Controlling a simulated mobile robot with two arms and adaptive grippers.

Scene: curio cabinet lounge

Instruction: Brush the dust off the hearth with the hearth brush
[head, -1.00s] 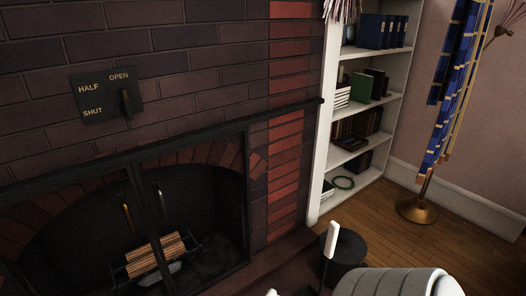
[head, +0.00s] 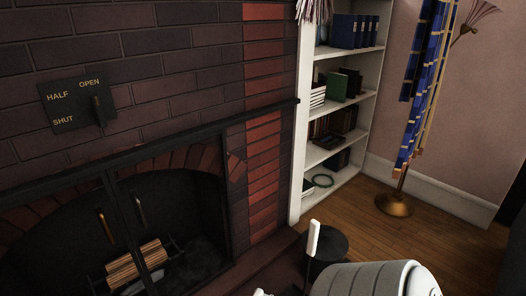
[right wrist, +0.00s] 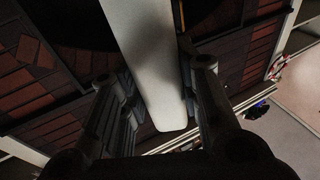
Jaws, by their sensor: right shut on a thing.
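My right gripper (right wrist: 157,80) is shut on a long white bar (right wrist: 150,50) with a rounded end in the right wrist view. I cannot make out bristles, so I cannot confirm it is the hearth brush. In the head view, a white upright handle (head: 313,238) on a thin dark stem shows near the grey-white part of my right arm; I cannot tell if it is the same thing. The dark brick hearth (head: 262,274) runs along the bottom, partly cut off. No dust can be made out. My left gripper is not in view.
The fireplace opening (head: 190,215) holds split logs (head: 136,262) behind a dark metal frame. A dark round container (head: 335,243) stands by the hearth. A white bookcase (head: 302,150) and a brass-based stand (head: 394,205) are to the right, with bare wooden floor (head: 360,220) between.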

